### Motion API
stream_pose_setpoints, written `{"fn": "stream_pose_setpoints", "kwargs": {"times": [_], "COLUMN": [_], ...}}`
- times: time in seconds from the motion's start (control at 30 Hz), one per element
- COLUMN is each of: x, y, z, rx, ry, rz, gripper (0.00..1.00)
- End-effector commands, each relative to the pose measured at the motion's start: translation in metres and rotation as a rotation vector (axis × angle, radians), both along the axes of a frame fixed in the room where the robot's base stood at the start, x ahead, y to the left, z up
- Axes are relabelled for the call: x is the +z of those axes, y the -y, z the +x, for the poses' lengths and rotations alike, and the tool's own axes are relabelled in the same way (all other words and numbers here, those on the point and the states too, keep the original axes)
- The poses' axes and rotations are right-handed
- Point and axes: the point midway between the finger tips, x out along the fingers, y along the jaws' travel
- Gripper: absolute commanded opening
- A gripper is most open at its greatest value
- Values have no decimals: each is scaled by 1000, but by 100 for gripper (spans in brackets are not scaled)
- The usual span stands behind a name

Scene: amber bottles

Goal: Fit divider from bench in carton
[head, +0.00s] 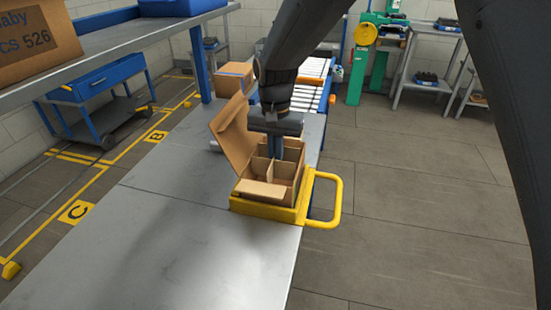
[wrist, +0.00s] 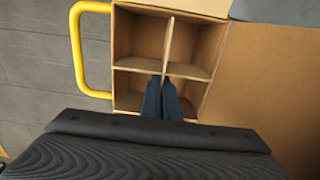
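The open cardboard carton (head: 254,188) sits in a yellow holder at the bench's right edge. It also shows in the wrist view (wrist: 122,38). The cross-shaped cardboard divider (wrist: 168,45) stands inside the carton's walls and splits it into compartments. The divider also shows in the head view (head: 262,166). Whether its lower edge touches the carton floor is hidden. My gripper (head: 275,157) points down into the carton. In the wrist view its fingers (wrist: 162,88) are close together on the divider's panel near the crossing.
The yellow holder (head: 262,208) has a handle loop sticking out to the right. A carton flap (head: 233,135) stands up on the left. The grey bench (head: 165,225) is clear in front. A closed box (head: 236,76) and roller conveyor (head: 309,85) are behind.

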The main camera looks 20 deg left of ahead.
Motion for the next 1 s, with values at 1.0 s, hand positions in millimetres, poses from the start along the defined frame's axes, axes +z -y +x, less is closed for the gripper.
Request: {"fn": "stream_pose_setpoints", "kwargs": {"times": [1.0], "x": [-28], "y": [0], "z": [0], "rx": [0], "ry": [-1], "rz": [0], "gripper": [0]}}
